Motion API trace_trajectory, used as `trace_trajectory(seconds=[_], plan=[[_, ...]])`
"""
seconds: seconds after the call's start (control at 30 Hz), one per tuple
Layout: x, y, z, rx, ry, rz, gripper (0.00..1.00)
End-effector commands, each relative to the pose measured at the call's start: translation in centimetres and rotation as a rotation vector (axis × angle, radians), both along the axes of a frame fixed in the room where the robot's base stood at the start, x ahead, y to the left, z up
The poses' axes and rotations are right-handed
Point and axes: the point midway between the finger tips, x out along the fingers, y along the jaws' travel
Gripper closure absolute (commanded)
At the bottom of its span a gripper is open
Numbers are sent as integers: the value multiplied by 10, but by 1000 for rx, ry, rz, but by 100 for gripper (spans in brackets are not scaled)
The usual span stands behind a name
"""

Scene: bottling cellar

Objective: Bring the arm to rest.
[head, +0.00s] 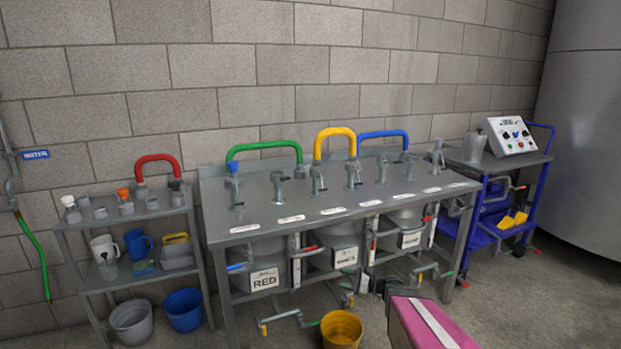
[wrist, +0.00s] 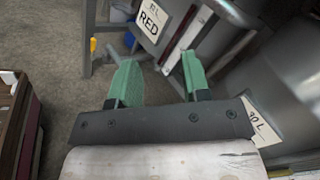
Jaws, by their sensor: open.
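My gripper (wrist: 158,75) shows in the wrist view with its two green fingers spread apart. Nothing is between them. The fingers point toward a steel tank with a RED label (wrist: 151,20), and they look apart from it. In the head view the same RED label (head: 265,279) is on a tank under the steel bench (head: 300,226).
A grey shelf (head: 88,222) with jugs stands left, a blue trolley (head: 482,235) right. A yellow bucket (head: 341,328) is on the floor before the bench. In the wrist view, a wooden crate (wrist: 12,118) is at left and a 30 L label (wrist: 262,122) at right.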

Motion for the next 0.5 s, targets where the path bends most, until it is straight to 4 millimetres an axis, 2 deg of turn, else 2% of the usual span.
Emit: trace_trajectory(seconds=[0.03, 0.1, 0.23, 0.37, 0.5], plan=[[-16, 10, 3, -91, -20, 45, 57], [-31, 20, 0, -222, -53, 109, 57], [-60, 28, -6, -464, -121, 231, 57], [-87, 25, -10, -701, -200, 361, 57], [-112, 12, -10, -952, -294, 509, 57]])
